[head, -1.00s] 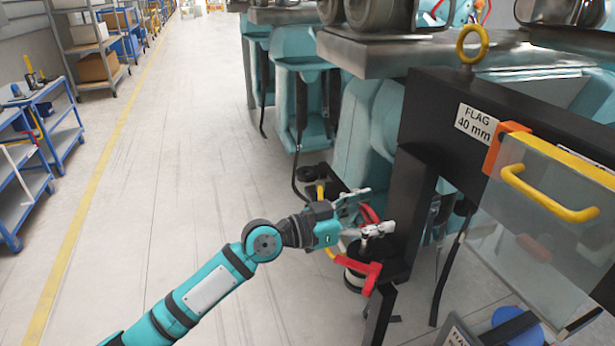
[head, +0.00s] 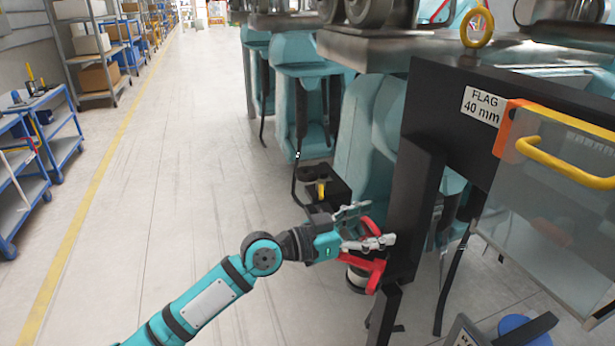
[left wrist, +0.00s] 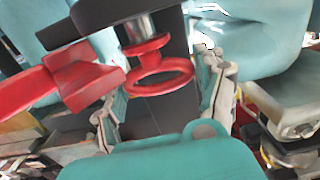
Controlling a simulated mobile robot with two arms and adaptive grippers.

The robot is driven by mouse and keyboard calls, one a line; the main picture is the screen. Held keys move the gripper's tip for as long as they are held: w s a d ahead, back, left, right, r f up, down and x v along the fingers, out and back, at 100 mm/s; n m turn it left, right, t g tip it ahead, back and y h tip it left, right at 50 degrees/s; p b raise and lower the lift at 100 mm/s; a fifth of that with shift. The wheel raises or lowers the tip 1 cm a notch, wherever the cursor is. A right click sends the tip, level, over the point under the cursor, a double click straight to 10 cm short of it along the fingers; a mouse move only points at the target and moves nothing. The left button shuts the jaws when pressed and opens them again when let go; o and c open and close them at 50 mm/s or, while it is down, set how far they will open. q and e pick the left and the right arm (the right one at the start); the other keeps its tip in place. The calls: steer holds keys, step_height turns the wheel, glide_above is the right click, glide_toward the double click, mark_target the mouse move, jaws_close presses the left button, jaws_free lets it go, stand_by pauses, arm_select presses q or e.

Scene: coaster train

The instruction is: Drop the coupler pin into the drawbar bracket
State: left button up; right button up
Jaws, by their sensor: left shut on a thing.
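My left gripper (head: 376,226) is beside the black upright of the frame in the head view. In the left wrist view its fingers (left wrist: 162,74) stand on either side of a red ring, and it is shut on the coupler pin (left wrist: 160,78). The pin shows a red ring, a red collar and a short silver shaft (left wrist: 138,28) that meets a dark part. I cannot tell whether that dark part is the drawbar bracket or whether the shaft is inside it. In the head view the fingers hide most of the pin. My right gripper is not in view.
A red arm-like part (head: 368,272) lies just below the gripper, over a pale cylinder (head: 357,277). The black frame (head: 412,200) with a "FLAG 40 mm" label (head: 483,106) and clear guard (head: 550,210) stands close right. The floor to the left is clear.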

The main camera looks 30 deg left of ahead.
arm_select(q)
steer(key=shift+f+b, duration=0.5)
steer(key=o, duration=1.5)
steer(key=shift+o, duration=0.4)
steer(key=shift+f, duration=0.1)
